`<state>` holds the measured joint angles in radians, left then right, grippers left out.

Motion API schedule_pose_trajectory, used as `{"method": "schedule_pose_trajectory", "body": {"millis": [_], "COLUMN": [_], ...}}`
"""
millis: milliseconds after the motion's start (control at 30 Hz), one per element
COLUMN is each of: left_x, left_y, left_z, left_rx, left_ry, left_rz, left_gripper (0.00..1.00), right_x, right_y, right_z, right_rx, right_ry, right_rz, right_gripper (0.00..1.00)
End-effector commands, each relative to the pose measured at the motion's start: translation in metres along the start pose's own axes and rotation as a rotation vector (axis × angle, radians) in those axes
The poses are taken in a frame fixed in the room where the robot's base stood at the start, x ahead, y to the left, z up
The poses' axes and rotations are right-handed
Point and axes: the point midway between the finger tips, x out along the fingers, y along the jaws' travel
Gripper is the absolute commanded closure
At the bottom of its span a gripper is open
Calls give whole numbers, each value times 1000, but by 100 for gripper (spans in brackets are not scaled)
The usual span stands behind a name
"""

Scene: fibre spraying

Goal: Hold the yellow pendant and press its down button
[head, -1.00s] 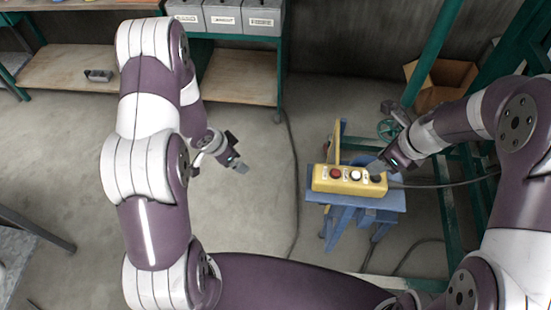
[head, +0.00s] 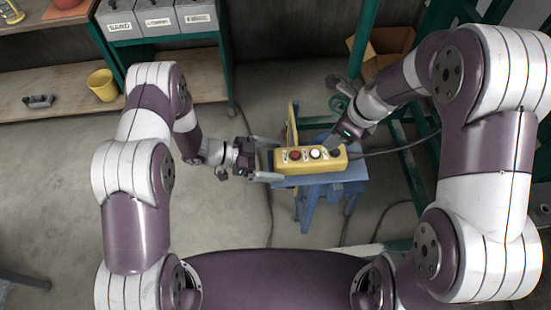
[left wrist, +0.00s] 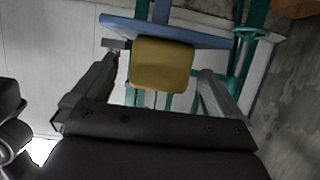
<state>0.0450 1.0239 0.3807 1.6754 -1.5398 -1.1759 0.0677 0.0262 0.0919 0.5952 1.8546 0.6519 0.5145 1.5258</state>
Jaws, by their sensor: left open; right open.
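The yellow pendant (head: 284,168) lies on a blue stand (head: 318,180), with a red button (head: 295,155), a white button (head: 316,153) and a dark button (head: 336,153) along its top. My left gripper (head: 270,160) is open at the pendant's left end, one finger on each side. In the left wrist view the pendant's yellow end face (left wrist: 162,65) sits between the open fingers (left wrist: 160,62), with gaps visible. My right gripper (head: 334,144) is open above the pendant's right part, its fingertips close to the white and dark buttons; contact cannot be told.
A cable (head: 400,145) runs right from the pendant. A green frame (head: 362,40) and a cardboard box (head: 390,45) stand behind my right arm. A shelf with grey bins (head: 157,20) and a yellow cup (head: 102,85) is at the back left. Floor left of the stand is clear.

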Motion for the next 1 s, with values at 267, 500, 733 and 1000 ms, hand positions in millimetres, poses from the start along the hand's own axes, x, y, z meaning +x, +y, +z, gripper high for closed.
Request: {"method": "schedule_pose_trajectory", "body": {"millis": [267,500,733,1000], "left_x": [17,17,17,17], "left_y": [0,0,0,0], "left_z": [0,0,0,0], "left_rx": [1,0,1,0], "left_ry": [0,0,0,0], "left_rz": [-1,-2,-1,-2], "left_gripper": [0,26,72,72], "right_x": [0,0,0,0], "right_y": [0,0,0,0], "right_z": [0,0,0,0], "right_rx": [0,0,0,0], "right_ry": [0,0,0,0], "right_rz": [0,0,0,0], "right_gripper": [57,57,84,100]}}
